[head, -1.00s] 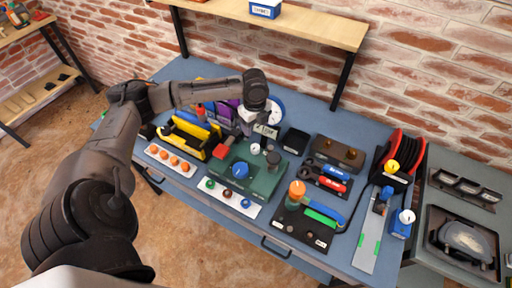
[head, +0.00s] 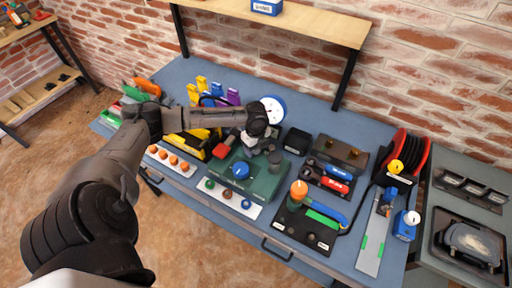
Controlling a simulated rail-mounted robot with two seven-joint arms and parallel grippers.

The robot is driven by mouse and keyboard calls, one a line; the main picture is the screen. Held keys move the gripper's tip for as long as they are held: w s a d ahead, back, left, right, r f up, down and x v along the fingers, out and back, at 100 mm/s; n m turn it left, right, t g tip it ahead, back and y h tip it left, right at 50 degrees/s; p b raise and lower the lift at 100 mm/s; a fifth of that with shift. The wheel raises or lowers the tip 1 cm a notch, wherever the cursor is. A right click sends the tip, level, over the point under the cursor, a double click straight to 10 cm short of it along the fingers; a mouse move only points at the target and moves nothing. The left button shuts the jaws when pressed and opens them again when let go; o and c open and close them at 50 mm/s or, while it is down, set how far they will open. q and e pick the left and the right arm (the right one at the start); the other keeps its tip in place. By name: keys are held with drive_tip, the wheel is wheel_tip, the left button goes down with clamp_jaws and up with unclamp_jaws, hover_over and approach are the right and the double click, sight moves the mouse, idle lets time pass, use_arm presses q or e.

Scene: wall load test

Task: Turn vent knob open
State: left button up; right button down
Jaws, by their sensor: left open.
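A green box (head: 268,184) sits at the middle of the blue bench, with a round blue knob (head: 240,171) on its top and a dark cylindrical part at its back right. No readable label shows which knob is the vent knob. My left gripper (head: 262,151) is open and points down over the back of the green box, behind and right of the blue knob. It looks empty, and I cannot tell whether its fingers touch the box. My arm and wrist hide part of the bench behind the box. My right gripper is not in view.
A white strip with small knobs (head: 215,193) lies in front of the box. A round gauge (head: 273,109) and a black block (head: 297,141) stand behind. A black panel with an orange knob (head: 299,189) is to the right. A yellow-and-black tool carrier (head: 198,147) is left.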

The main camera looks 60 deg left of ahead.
use_arm(q)
drive_tip(key=shift+c, duration=0.4)
drive_tip(key=c, duration=0.8)
drive_tip(key=shift+r+p, duration=0.15)
drive_tip(key=shift+p, duration=0.55)
drive_tip(key=shift+c, duration=0.2)
drive_tip(key=n+p, duration=0.1)
drive_tip(key=p, duration=0.1)
drive_tip(key=n+p, duration=0.2)
drive_tip(key=p, duration=0.1)
drive_tip(key=n+p, duration=0.2)
drive_tip(key=p, duration=0.1)
drive_tip(key=shift+r, duration=0.25)
drive_tip(key=n+p, duration=0.7)
drive_tip(key=p, duration=0.1)
drive_tip(key=shift+f, duration=0.2)
drive_tip(key=n+p, duration=0.3)
drive_tip(key=n, duration=0.1)
drive_tip(key=shift+f, duration=0.1)
drive_tip(key=shift+n+p, duration=0.6)
drive_tip(key=shift+n, duration=0.3)
drive_tip(key=shift+f, duration=0.1)
